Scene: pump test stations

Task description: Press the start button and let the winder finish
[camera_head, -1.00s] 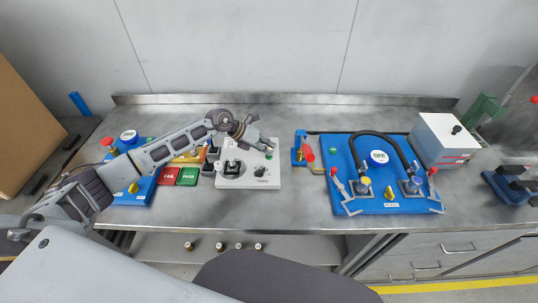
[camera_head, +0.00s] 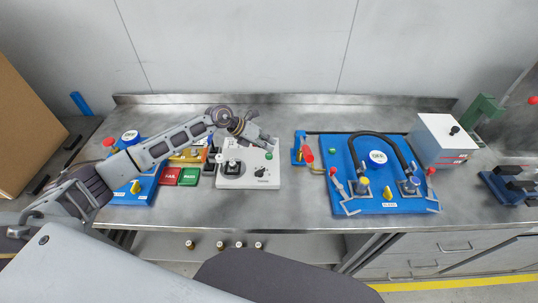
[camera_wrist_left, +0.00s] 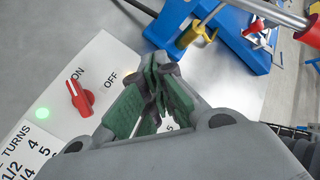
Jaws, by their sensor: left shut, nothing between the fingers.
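The winder is a white box (camera_head: 236,181) on the bench with a black winding fixture (camera_head: 231,167) and a black dial (camera_head: 261,171). A green round button or lamp (camera_head: 269,155) is at its right; it glows pale green in the left wrist view (camera_wrist_left: 42,113). A red switch (camera_wrist_left: 80,97) beside ON and OFF lettering also shows there. My left gripper (camera_head: 268,141) is over the winder's back right corner, fingers shut and empty. Its green-padded fingers (camera_wrist_left: 158,78) are beside the red switch and hide part of the panel. My right gripper is out of view.
A red FAIL tile (camera_head: 170,176) and a green tile (camera_head: 188,177) lie left of the winder. A blue pump station (camera_head: 335,190) with hoses stands to its right, with a white box (camera_head: 437,143) behind.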

